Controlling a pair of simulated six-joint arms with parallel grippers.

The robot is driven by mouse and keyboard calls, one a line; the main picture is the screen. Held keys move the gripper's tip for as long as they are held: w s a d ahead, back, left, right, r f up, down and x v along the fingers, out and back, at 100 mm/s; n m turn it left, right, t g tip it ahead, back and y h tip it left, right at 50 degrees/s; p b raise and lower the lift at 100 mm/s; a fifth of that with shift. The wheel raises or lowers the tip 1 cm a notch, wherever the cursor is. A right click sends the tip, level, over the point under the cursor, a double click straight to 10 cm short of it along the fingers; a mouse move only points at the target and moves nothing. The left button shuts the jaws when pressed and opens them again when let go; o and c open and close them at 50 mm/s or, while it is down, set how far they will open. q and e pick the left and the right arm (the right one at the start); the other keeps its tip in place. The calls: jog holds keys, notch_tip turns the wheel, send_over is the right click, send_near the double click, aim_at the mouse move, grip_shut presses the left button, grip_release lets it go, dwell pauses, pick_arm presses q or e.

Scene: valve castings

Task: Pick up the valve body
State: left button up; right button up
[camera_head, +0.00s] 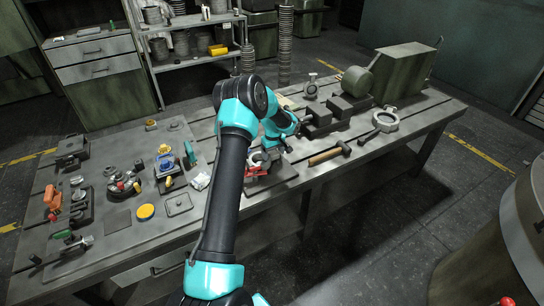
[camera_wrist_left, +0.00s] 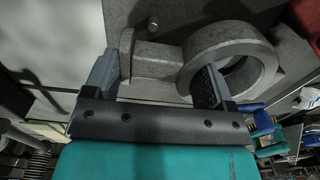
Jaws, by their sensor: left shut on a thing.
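The valve body is a grey casting with a thick round ring (camera_wrist_left: 222,36) and a stub to its left, close up in the left wrist view. My left gripper (camera_wrist_left: 158,72) has one finger at the stub's end and the other at the ring; it is shut on the casting. In the head view my left arm comes up from the bottom and bends down to the bench, where the pale ring of the casting (camera_head: 258,158) shows beside a red fixture (camera_head: 254,169). The gripper's fingers are mostly hidden there. My right gripper is not in view.
A hammer (camera_head: 330,154) lies right of the gripper, with a grey ring-shaped part (camera_head: 386,120) farther right. Dark vise blocks (camera_head: 340,108) stand behind. Several small parts and a yellow disc (camera_head: 146,211) cover the bench's left half. The front right bench edge is clear.

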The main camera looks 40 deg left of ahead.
pick_arm(q)
notch_tip(320, 180, up, 9)
jog(key=shift+f, duration=0.1)
dwell(0.3)
jog(key=shift+w, duration=0.1)
dwell(0.3)
